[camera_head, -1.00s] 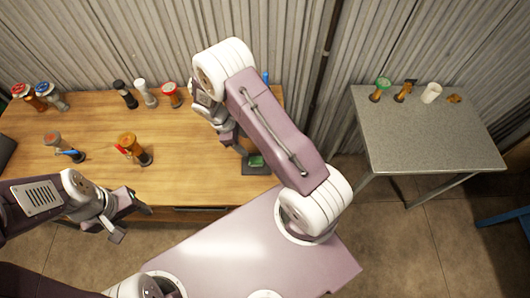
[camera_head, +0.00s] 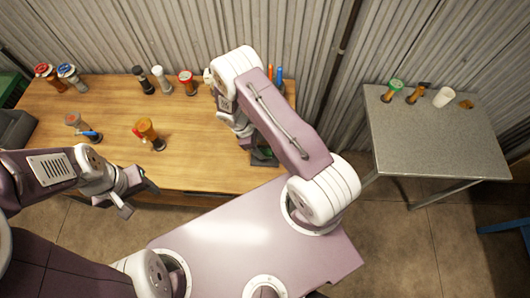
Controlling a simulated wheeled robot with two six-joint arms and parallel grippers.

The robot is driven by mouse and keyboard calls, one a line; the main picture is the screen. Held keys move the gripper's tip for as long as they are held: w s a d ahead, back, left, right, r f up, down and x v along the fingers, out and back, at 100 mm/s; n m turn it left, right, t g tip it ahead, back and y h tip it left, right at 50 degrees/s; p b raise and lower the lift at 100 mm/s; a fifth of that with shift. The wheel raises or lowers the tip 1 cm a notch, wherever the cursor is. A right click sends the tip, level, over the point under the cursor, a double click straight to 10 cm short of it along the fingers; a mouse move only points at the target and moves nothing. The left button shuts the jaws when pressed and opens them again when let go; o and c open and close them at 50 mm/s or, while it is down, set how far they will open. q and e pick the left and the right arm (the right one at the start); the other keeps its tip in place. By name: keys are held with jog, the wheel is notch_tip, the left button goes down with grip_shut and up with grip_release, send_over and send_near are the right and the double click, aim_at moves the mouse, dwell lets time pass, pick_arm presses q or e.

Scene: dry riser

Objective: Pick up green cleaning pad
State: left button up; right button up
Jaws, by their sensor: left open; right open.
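The green cleaning pad (camera_head: 265,152) lies on a dark tray (camera_head: 262,162) at the right front of the wooden table (camera_head: 200,165). My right arm covers most of it, so only a small green patch shows. My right gripper (camera_head: 250,143) is just above and left of the pad, pointing down; it is open, and its fingertips are partly hidden by the arm. My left gripper (camera_head: 138,192) is open and empty at the table's front edge, far left of the pad.
Jars and shakers, such as a red-lidded one (camera_head: 187,82) and an amber one (camera_head: 149,134), stand on the wooden table. A grey side table (camera_head: 430,140) at the right holds a white cup (camera_head: 444,96) and several small items. The wooden table's middle is clear.

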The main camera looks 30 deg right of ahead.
aim_at(265, 152)
jog(key=x, duration=0.4)
jog(key=shift+a+p, duration=0.1)
jog(key=shift+p, duration=0.25)
pick_arm(q)
jog(key=shift+d+r, duration=0.1)
jog(key=shift+r, duration=0.6)
pick_arm(e)
jog(key=shift+r, duration=0.1)
grip_shut()
jog(key=shift+w+r, duration=0.1)
jog(key=shift+r, duration=0.35)
notch_tip(265, 152, up, 3)
jog(key=shift+a+b, duration=0.1)
jog(key=shift+b, duration=0.55)
pick_arm(q)
notch_tip(265, 152, down, 3)
jog(key=shift+f+b, duration=0.15)
jog(key=shift+b, duration=0.85)
pick_arm(e)
jog(key=s+a+r, duration=0.5)
jog(key=s+r, duration=0.2)
jog(key=s, duration=0.3)
jog(key=shift+s+a, duration=0.2)
jog(key=shift+a, duration=0.1)
